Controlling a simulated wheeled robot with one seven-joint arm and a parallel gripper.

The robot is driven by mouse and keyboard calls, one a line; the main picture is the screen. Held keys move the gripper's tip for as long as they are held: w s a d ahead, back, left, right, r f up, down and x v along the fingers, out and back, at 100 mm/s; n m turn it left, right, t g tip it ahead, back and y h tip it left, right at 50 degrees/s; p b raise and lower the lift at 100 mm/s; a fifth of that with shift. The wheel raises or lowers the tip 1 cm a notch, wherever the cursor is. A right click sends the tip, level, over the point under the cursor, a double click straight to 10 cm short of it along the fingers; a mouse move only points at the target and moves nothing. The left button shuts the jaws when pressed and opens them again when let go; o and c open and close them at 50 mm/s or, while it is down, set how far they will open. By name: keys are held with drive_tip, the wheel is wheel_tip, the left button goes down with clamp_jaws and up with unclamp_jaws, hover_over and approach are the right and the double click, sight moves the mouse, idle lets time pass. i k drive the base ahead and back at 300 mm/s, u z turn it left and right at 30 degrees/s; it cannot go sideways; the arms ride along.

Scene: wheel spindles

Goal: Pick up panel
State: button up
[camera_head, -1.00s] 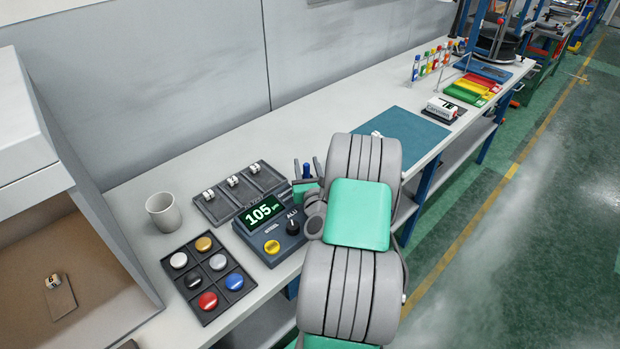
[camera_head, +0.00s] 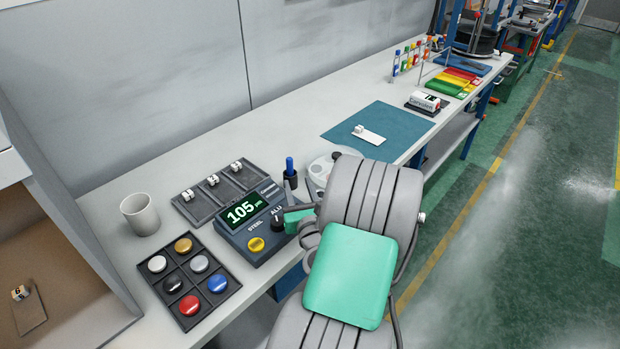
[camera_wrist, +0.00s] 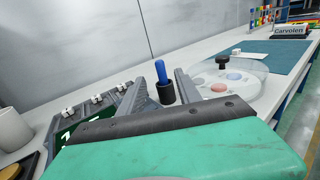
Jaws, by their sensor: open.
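A flat white panel (camera_head: 368,135) with a small white block at its left end lies on the teal mat (camera_head: 400,118); it also shows in the wrist view (camera_wrist: 250,56). Another small flat brown panel (camera_head: 29,312) with a tag block lies in the open box at the left; I cannot tell which one is meant. My gripper (camera_wrist: 160,92) is open and empty over the bench, apart from both. In the wrist view a blue-capped pen-like item (camera_wrist: 163,80) shows between the fingers, beyond them. In the head view my arm partly hides the gripper.
A meter reading 105 (camera_head: 248,222) stands beside a tray of coloured buttons (camera_head: 190,278), a slotted tray (camera_head: 214,190) and a mug (camera_head: 140,214). A round clear dish (camera_wrist: 235,82) is right of the pen. A Carvolen box (camera_head: 425,101) stands past the mat.

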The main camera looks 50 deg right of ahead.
sight(359, 132)
drive_tip(key=z, duration=1.85)
